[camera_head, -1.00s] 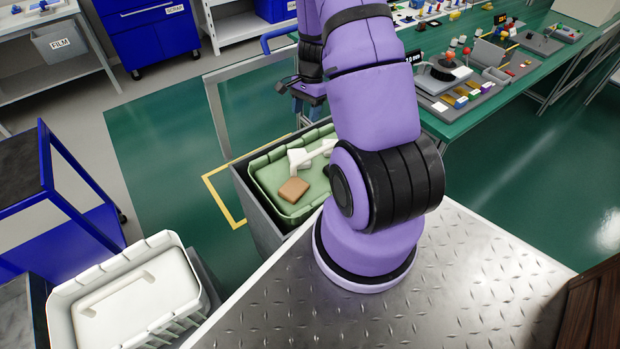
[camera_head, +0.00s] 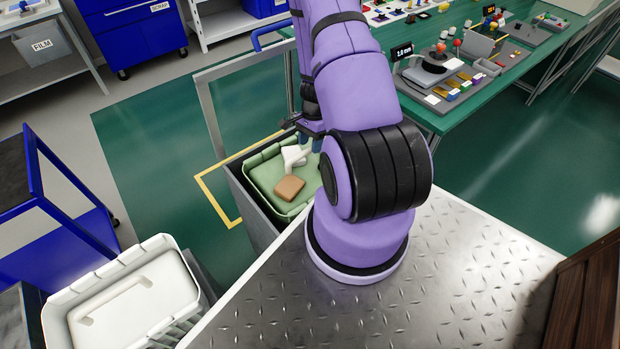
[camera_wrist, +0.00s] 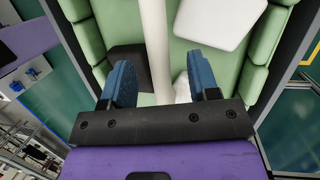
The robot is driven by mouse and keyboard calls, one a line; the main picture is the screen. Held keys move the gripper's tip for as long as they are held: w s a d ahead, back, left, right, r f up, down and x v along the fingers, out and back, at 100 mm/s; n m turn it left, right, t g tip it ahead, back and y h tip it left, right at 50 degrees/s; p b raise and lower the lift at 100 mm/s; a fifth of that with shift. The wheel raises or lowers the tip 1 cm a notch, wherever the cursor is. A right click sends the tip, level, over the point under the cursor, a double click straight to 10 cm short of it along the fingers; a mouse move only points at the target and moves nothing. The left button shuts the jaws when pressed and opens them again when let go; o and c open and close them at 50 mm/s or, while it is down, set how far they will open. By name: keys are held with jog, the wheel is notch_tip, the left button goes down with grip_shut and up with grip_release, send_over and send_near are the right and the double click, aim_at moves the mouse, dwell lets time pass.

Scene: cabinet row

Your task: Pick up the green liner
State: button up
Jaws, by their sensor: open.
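The green liner (camera_head: 263,174) sits inside a grey bin (camera_head: 245,199) beside my metal deck, with its ribbed rim showing. In the wrist view the liner (camera_wrist: 88,42) fills the middle. It holds a brown block (camera_head: 289,188), white pieces and a dark block (camera_wrist: 128,66). My gripper (camera_wrist: 163,84) is open above the liner. Its two blue fingers stand apart on either side of a white bar (camera_wrist: 155,45), which runs from the liner's interior toward the top of the picture. Whether the fingers touch the bar I cannot tell. My arm hides the right part of the liner in the head view.
A white ribbed tub (camera_head: 125,300) stands at the lower left. A blue cart (camera_head: 50,215) is at the left. A grey metal frame (camera_head: 215,110) rises behind the bin. A green workbench (camera_head: 480,75) with small parts is at the upper right.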

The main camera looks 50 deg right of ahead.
aim_at(310, 172)
jog(key=shift+x, duration=2.35)
jog(key=shift+s, duration=0.1)
jog(key=shift+c, duration=0.4)
grip_shut()
